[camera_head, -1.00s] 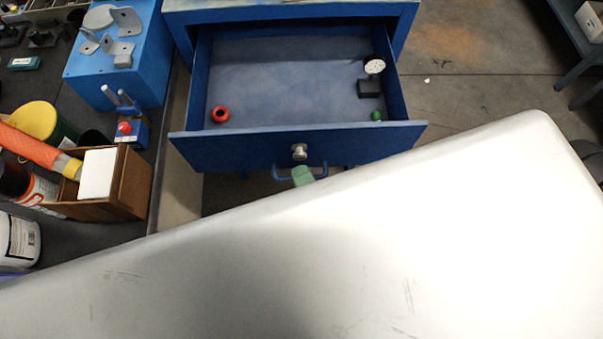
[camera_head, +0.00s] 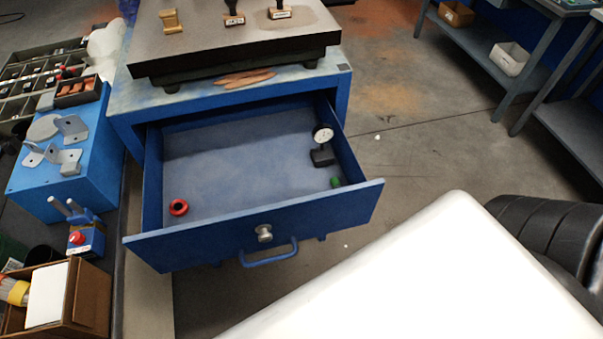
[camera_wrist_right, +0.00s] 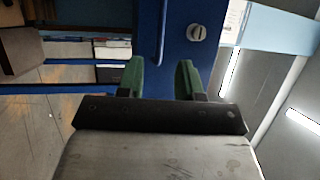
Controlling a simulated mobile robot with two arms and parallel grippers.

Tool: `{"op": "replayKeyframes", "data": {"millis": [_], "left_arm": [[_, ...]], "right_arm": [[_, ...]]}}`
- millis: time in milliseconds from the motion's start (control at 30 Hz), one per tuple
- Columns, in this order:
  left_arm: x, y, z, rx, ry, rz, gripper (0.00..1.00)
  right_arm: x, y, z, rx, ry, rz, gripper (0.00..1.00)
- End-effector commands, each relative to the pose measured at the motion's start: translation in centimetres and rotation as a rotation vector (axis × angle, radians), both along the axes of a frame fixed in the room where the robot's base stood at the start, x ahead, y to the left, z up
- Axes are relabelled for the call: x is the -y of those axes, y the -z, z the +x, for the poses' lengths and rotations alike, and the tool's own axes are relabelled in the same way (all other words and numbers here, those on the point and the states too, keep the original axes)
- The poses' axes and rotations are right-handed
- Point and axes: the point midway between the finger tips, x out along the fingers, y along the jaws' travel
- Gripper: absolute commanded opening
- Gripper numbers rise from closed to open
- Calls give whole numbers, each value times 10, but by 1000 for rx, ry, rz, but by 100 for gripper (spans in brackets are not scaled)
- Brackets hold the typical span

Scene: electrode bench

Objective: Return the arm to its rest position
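My right gripper (camera_wrist_right: 160,77) shows in the right wrist view, with two green fingertips apart and nothing between them. A blue panel with a round knob (camera_wrist_right: 197,33) and a bar handle (camera_wrist_right: 163,35) lies beyond the fingertips, apart from them. In the head view a blue drawer (camera_head: 200,246) stands pulled out, with a bar handle (camera_head: 268,258) and a knob (camera_head: 264,233). Nothing grips the handle there. A large pale link of my own body covers the lower right. Neither gripper shows in the head view, and my left gripper is out of sight.
The drawer holds a red ring (camera_head: 179,207), a dial gauge (camera_head: 322,147) and a green item (camera_head: 335,182). A dark plate (camera_head: 230,45) lies on the cabinet. A blue block (camera_head: 40,185) and wooden box (camera_head: 90,300) stand left.

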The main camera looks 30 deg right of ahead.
Motion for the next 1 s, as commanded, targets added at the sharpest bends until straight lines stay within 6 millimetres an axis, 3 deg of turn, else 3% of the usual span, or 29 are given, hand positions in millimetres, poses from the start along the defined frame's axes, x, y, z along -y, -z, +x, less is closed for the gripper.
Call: {"op": "replayKeyframes", "data": {"millis": [267,367,467,567,700,800,900,1000], "left_arm": [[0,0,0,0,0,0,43],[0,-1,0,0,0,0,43],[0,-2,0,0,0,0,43],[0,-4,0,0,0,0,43],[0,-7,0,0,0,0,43],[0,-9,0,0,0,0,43],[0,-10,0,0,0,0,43],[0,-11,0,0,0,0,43]], "right_arm": [[0,3,1,-6,-2,-9,36],[-2,24,2,-57,-22,-84,36],[-2,73,3,-176,-72,-264,36],[4,145,-3,-347,-166,-533,36],[33,245,-28,-605,-363,-932,36],[62,303,-57,-782,-554,-1185,36],[91,339,-88,-923,-750,-1363,36],[111,358,-113,-1015,-914,-1468,36]]}}
